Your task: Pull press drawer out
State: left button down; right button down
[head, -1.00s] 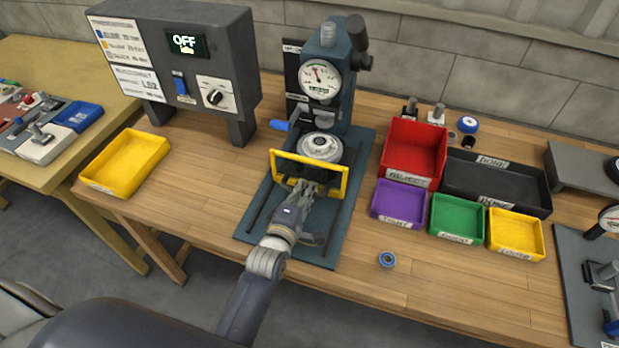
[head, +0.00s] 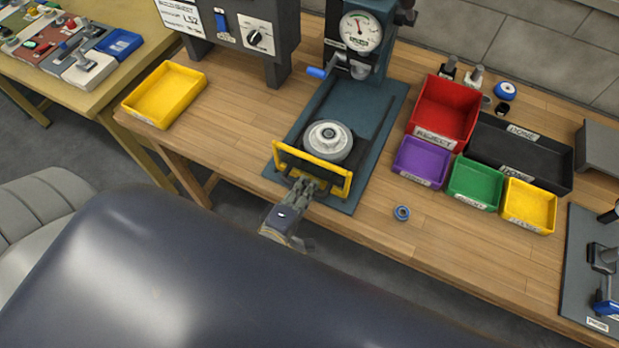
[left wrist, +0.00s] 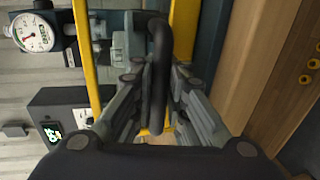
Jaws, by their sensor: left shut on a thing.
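The press (head: 358,55) stands at the back of the bench on a blue-grey base plate (head: 378,120). Its drawer (head: 308,168), with a yellow-edged front, is slid out toward the bench's front edge, clear of the press column. A round metal part (head: 328,140) sits on the drawer. My left gripper (head: 305,187) is at the drawer front, shut on its dark handle. In the left wrist view the handle (left wrist: 160,75) runs between the fingers (left wrist: 158,100), with the yellow frame (left wrist: 85,55) beyond. My right gripper is in neither view.
Right of the press are a red bin (head: 444,110), a black tray (head: 545,165) and purple, green and yellow bins. A yellow tray (head: 165,94) and a control box (head: 245,30) stand left.

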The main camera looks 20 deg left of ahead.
pick_arm(q)
jog(key=c, duration=1.6)
grip_release()
jog(key=v, duration=1.2)
